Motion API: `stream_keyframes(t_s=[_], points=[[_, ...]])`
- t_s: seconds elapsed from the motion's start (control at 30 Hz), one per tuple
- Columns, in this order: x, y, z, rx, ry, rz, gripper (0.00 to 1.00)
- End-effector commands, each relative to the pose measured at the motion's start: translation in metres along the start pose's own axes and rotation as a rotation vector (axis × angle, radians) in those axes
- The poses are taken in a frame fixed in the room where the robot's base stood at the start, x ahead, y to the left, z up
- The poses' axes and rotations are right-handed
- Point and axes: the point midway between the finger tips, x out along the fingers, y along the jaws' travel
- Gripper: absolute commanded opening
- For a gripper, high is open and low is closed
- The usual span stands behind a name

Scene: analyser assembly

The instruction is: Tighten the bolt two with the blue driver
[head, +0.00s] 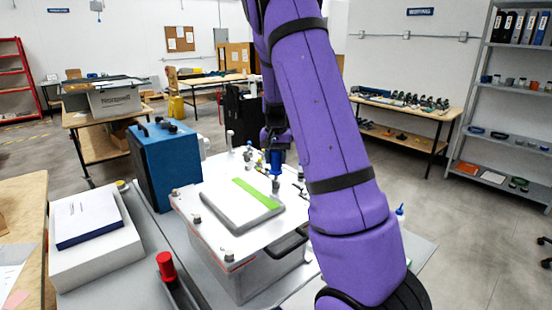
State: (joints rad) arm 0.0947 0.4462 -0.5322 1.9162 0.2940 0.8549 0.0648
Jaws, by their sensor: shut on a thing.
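My gripper (274,146) is small in the head view, just left of my purple arm, above the far right part of the analyser's white top plate (215,235). It is shut on the blue driver (276,158), which hangs upright with its lower end close to a grey bolt-like post (276,186). I cannot tell whether the tip touches it. Several other grey bolts stand on the plate, such as one at the left corner (197,219); which one is bolt two cannot be told. A grey panel with a green strip (258,193) lies on the plate. My arm hides the plate's right side.
A blue case (165,168) stands beside the analyser at left. A white box (95,250) with a blue-edged book (87,217) is on the bench, and a red-capped object (166,266) stands near the front. A small bottle (400,214) stands right of my arm.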

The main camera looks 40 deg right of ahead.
Motion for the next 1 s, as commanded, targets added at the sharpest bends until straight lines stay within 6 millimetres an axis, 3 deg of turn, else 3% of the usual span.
stream_keyframes(t_s=[1.0], points=[[0.0008, -0.0015, -0.0012, 1.264, 0.001, 0.002, 0.0]])
